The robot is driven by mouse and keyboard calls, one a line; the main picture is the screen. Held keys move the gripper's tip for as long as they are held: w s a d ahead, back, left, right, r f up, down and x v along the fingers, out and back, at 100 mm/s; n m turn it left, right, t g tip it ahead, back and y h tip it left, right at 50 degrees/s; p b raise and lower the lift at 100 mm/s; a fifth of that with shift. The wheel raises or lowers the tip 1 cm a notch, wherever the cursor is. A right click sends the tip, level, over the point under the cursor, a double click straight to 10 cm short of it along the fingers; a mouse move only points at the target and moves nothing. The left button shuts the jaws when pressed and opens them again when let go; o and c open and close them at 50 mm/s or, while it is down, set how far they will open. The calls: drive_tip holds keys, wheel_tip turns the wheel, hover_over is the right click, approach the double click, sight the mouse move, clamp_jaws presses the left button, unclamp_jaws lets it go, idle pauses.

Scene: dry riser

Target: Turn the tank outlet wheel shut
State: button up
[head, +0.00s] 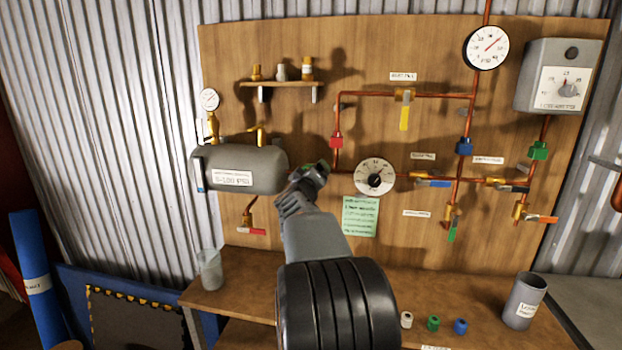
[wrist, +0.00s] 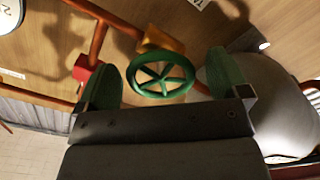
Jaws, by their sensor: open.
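The tank outlet wheel (wrist: 161,79) is a green spoked handwheel on a brass valve body (wrist: 163,42), seen in the wrist view between my two fingers. My gripper (wrist: 168,80) is open, with one green finger pad on each side of the wheel. The wrist view does not show clearly whether either pad touches the rim. In the head view my gripper (head: 309,172) is at the right end of the grey tank (head: 240,170). There my gripper mostly hides the wheel. The tank also shows at the right in the wrist view (wrist: 270,95).
A small shelf (head: 280,84) is higher up. A yellow-handled valve (head: 404,110) hangs to the right. A bench (head: 240,297) lies below, with a cup (head: 210,270).

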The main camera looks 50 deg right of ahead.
drive_tip(key=shift+c, duration=0.2)
drive_tip(key=c, duration=0.9)
drive_tip(key=shift+o, duration=0.2)
drive_tip(key=shift+w+m, duration=0.1)
drive_tip(key=shift+m, duration=0.7)
drive_tip(key=o, duration=0.9)
drive_tip(key=p+v, duration=0.1)
drive_tip(key=v, duration=1.3)
drive_tip(key=shift+p, duration=0.3)
